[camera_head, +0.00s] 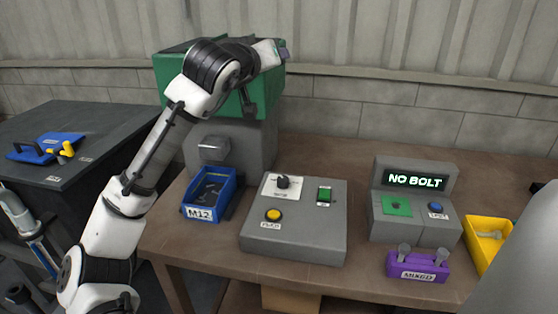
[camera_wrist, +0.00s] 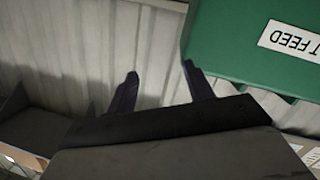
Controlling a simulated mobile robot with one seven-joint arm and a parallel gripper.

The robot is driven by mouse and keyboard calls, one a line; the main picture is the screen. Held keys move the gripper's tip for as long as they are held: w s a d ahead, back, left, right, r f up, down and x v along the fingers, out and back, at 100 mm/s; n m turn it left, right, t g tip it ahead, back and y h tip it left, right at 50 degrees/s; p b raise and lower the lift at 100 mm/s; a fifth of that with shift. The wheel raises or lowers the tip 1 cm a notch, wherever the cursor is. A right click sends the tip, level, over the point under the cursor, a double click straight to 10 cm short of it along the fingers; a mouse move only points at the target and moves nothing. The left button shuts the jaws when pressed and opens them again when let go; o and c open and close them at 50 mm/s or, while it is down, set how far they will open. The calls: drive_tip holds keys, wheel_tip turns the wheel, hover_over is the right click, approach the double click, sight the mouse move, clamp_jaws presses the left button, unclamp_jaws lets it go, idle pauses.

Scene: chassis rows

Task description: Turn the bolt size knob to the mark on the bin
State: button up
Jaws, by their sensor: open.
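The black knob (camera_head: 283,182) stands on a white plate on the sloped grey control box (camera_head: 318,232). Its pointer direction and the size marks are too small to read. The blue bin (camera_head: 225,196) left of the box carries a label reading M12 (camera_head: 199,214). My gripper (camera_head: 285,53) is high above the table in front of the green hopper, well above and apart from the knob. In the wrist view my gripper (camera_wrist: 161,88) shows two dark fingers spread apart with nothing between them. The knob is not in the wrist view.
The green hopper (camera_wrist: 235,45) is close beside my fingers. A display unit (camera_head: 415,181) reads NO BOLT. A purple MIXED holder (camera_head: 418,267) and a yellow bin (camera_head: 488,240) stand at right.

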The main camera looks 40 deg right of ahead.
drive_tip(key=s+d+f+n+g+y, duration=0.1)
drive_tip(key=s+d+f+y, duration=0.15)
drive_tip(key=f, duration=0.25)
drive_tip(key=s+d+f+g+y, duration=0.1)
drive_tip(key=d+f+g+y, duration=0.1)
drive_tip(key=d+f+y, duration=0.3)
drive_tip(key=n+y+p, duration=0.2)
drive_tip(key=n+y, duration=0.2)
drive_tip(key=y, duration=0.2)
approach(283, 178)
drive_tip(key=shift+g, duration=0.4)
drive_tip(key=p+x, duration=0.1)
drive_tip(key=x, duration=0.4)
drive_tip(key=p+x, duration=0.1)
drive_tip(key=x, duration=0.2)
drive_tip(key=shift+w+f+p, duration=0.2)
drive_tip(key=shift+w+p, duration=0.15)
drive_tip(key=shift+w, duration=0.1)
drive_tip(key=c, duration=1)
